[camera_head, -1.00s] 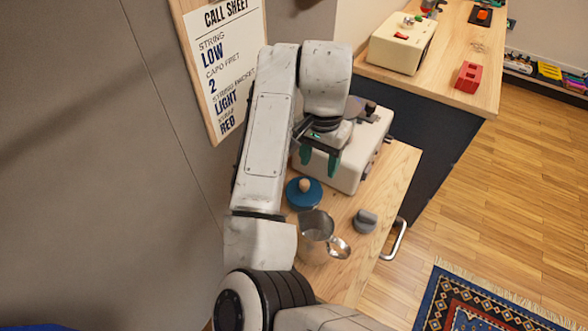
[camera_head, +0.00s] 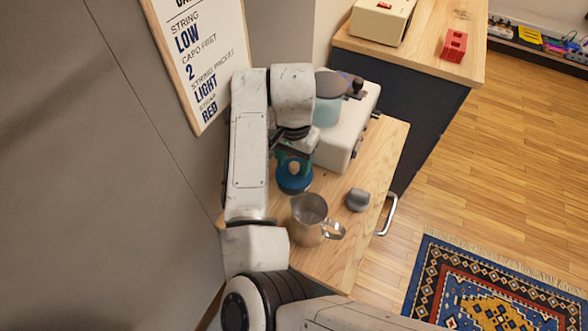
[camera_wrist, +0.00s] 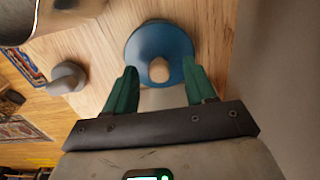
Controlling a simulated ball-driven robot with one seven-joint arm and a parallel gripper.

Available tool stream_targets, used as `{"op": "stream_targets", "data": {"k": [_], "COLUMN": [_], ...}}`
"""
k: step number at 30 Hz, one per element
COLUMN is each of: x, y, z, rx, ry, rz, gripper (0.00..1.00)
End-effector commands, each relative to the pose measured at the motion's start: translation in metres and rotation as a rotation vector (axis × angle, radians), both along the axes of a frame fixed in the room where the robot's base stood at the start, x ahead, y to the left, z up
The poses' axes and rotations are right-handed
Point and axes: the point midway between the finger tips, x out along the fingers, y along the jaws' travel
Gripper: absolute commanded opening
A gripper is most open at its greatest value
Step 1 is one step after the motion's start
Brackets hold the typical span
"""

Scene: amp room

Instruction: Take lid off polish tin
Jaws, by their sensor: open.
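The polish tin's round blue lid (camera_head: 294,182) with a pale wooden knob lies on the wooden counter in the head view. In the wrist view the blue lid (camera_wrist: 150,42) shows whole, its knob (camera_wrist: 159,70) near the centre. My gripper (camera_head: 292,160), with green fingers, is just above the lid in the head view. In the wrist view my gripper (camera_wrist: 160,78) is open, one finger on each side of the knob, with nothing between them seen to be held.
A metal jug (camera_head: 308,220) stands in front of the lid, its handle to the right. A grey knob-shaped object (camera_head: 357,199) lies right of it. A cream box (camera_head: 345,140) stands behind. A metal rail handle (camera_head: 389,214) runs along the counter's right edge.

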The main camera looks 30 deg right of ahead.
Motion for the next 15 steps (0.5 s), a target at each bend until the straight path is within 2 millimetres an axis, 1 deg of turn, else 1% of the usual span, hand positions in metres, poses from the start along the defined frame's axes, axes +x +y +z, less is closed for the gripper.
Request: {"op": "stream_targets", "data": {"k": [1, 4, 11, 12, 15], "x": [0.000, 0.000, 0.000, 0.000, 0.000], "y": [-0.001, 0.000, -0.001, -0.001, -0.001], "z": [-0.006, -0.014, -0.017, -0.017, -0.017], "rx": [0.000, 0.000, 0.001, 0.001, 0.001], "ry": [0.002, 0.001, -0.001, -0.001, -0.001], "rz": [-0.001, -0.001, -0.002, -0.002, -0.002], "gripper": [0.55, 0.55, 0.55, 0.54, 0.45]}}
